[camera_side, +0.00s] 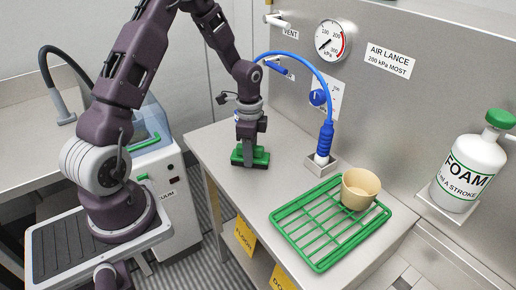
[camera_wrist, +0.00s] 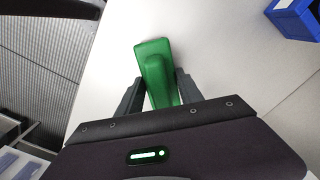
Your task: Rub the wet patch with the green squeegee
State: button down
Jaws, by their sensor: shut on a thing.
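The green squeegee (camera_side: 259,156) is low at the steel table top in the side view, under my gripper (camera_side: 249,148). In the wrist view the squeegee (camera_wrist: 153,62) sits between the two dark fingers of my gripper (camera_wrist: 160,90), which is shut on it. In the side view it looks to be at or just above the table surface; I cannot tell whether it touches. I cannot make out a wet patch in either view.
A green rack (camera_side: 284,212) with a beige cup (camera_side: 360,188) stands to the right. A blue air lance (camera_side: 325,140) sits in a metal holder (camera_side: 322,164) nearer the wall. A white foam bottle (camera_side: 470,170) is at far right. The table (camera_side: 235,190) is clear in front of the squeegee.

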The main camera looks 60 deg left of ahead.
aim_at(259, 147)
jog(key=shift+s, duration=3.1)
jog(key=shift+w+r, duration=0.1)
jog(key=shift+w, duration=4.5)
jog(key=shift+w+f, duration=0.2)
jog(key=shift+w, duration=0.9)
jog(key=shift+w+r, duration=0.15)
jog(key=shift+w, duration=1.75)
jog(key=shift+w+r, duration=0.1)
jog(key=shift+w, duration=0.05)
notch_tip(259, 147, up, 8)
jog(key=shift+r, duration=0.1)
